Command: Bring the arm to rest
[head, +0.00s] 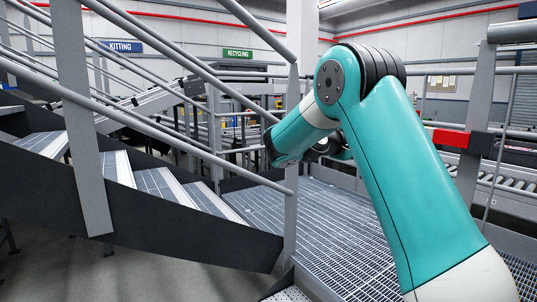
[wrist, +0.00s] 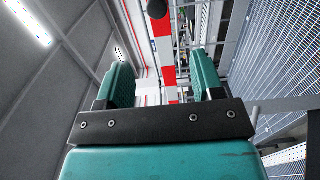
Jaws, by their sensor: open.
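My arm is teal and white and rises from the lower right of the head view to a bent elbow. From there the forearm slopes down and left to the dark wrist joints beside the stair railing. In the wrist view my gripper (wrist: 167,82) is open, with its two teal fingers apart on a black crossbar and nothing between them. In the head view the gripper is mostly hidden behind the arm.
Grey stair railings (head: 190,135) and metal steps (head: 155,183) fill the left. A grated walkway (head: 335,225) lies beyond. A guardrail with a red block (head: 450,138) and a roller conveyor (head: 505,180) stand at right. A red-and-white striped bar (wrist: 165,50) shows in the wrist view.

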